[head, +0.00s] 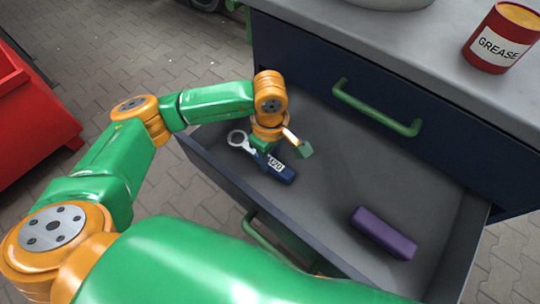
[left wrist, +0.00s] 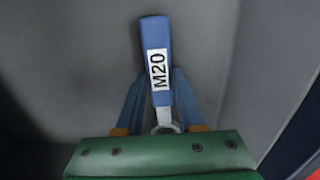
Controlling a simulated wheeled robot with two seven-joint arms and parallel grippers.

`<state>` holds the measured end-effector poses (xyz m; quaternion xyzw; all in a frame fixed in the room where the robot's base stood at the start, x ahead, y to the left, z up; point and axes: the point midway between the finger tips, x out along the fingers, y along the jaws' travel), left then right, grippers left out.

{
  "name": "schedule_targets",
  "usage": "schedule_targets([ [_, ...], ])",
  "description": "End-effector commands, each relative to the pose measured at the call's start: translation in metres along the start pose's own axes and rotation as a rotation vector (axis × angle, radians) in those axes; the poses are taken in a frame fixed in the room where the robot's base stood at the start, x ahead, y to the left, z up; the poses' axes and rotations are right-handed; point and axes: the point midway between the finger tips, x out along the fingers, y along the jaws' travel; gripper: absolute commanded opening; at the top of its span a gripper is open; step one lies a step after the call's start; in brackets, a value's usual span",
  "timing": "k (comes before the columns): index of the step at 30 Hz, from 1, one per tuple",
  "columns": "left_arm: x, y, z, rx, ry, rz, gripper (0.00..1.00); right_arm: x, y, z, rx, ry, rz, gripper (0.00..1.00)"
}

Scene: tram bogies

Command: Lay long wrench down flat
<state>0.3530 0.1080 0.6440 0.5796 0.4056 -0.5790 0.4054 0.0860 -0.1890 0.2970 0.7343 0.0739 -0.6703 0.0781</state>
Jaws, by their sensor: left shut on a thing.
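The long wrench has a blue handle (head: 281,173) with a white M20 label and a pale metal ring end (head: 238,138). It is inside the open drawer, ring end to the left; I cannot tell if it touches the drawer floor. My left gripper (head: 264,155) reaches down over it and is shut on the wrench near where the metal meets the handle. In the left wrist view the blue handle (left wrist: 155,45) points away from the gripper (left wrist: 158,88), with a finger on each side. My right gripper is not in view.
The grey drawer floor (head: 335,165) is largely clear. A purple block (head: 384,232) lies at its right. A green handle (head: 375,108) juts from the closed drawer above. A grease tin (head: 500,38) stands on the cabinet top. A red container (head: 30,120) is at far left.

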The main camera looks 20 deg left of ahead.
Motion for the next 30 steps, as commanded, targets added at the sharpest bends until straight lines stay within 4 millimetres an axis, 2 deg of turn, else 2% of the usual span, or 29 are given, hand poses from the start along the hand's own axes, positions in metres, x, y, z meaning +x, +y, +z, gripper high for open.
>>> schedule_targets([
  [5,0.003,0.0,0.0,0.0,0.0,0.001,0.0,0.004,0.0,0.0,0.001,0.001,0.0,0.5],
  [6,0.003,0.0,0.0,0.0,0.0,0.001,0.42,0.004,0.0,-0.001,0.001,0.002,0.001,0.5],
  [9,0.002,0.0,0.0,0.0,0.0,0.0,0.67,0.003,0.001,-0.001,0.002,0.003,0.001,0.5],
  [17,0.001,0.0,0.0,0.0,0.0,0.0,0.67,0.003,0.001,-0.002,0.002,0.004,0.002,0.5],
  [20,-0.007,0.001,0.0,0.0,0.0,0.003,0.67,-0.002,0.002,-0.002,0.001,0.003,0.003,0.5],
  [30,-0.097,0.001,0.0,0.0,0.001,0.006,0.67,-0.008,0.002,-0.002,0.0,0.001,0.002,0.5],
])
